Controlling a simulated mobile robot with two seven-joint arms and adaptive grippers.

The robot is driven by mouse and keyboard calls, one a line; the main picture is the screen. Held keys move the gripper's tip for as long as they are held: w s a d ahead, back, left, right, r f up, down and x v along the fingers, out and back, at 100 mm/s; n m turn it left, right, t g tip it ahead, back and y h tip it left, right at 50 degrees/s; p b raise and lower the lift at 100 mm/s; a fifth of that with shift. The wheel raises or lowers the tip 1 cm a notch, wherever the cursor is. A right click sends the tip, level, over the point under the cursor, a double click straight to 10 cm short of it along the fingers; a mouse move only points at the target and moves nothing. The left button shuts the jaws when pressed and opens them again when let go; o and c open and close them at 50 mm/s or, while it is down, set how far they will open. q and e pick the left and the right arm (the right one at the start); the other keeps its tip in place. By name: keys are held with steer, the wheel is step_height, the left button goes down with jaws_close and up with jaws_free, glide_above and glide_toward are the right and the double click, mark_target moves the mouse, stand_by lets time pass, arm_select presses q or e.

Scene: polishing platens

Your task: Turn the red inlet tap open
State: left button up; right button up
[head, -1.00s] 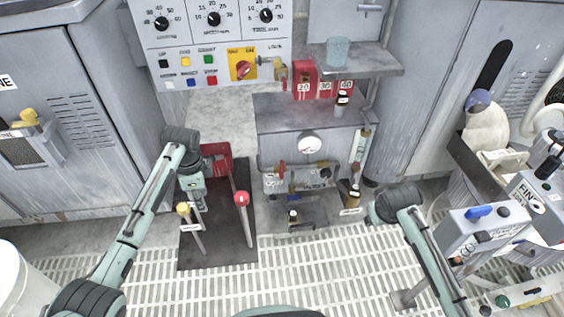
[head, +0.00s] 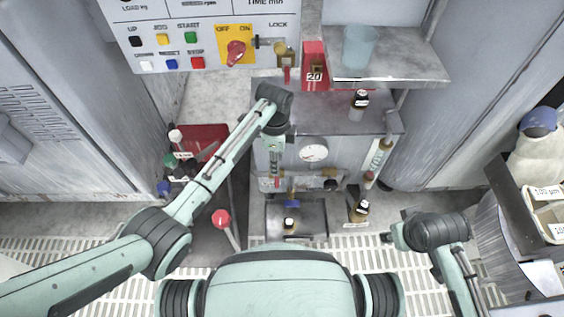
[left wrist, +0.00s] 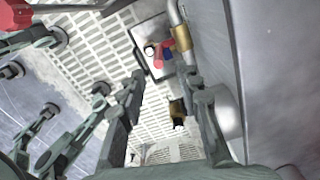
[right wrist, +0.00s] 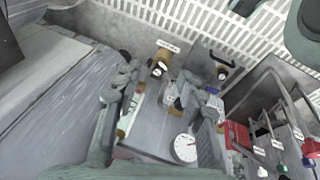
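The red inlet tap (head: 277,182) is on the left front of the grey box-shaped unit (head: 341,154), low down and partly hidden behind my left gripper. In the left wrist view a red handle (left wrist: 163,48) shows beside a brass fitting (left wrist: 181,38), beyond the fingertips, with a blue handle close by. My left gripper (head: 275,165) points down in front of the unit; its fingers (left wrist: 165,95) are apart with nothing held.
A gauge (head: 313,150) is on the unit's front. A blue tap (head: 292,203) is below. A red-knobbed lever (head: 221,218) stands left. A shelf (head: 400,68) overhangs the back right.

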arm_select(q)
step_height(320, 180, down, 6)
steer(key=shift+s+f+b, duration=0.15)
steer(key=shift+b, duration=0.65)
steer(key=shift+f, duration=0.6)
arm_select(e)
steer(key=shift+d+v, duration=0.2)
steer(key=shift+v, duration=1)
steer(key=shift+d+v, duration=0.15)
steer(key=shift+v, duration=1)
steer(key=shift+s, duration=0.1)
arm_select(q)
jaws_close()
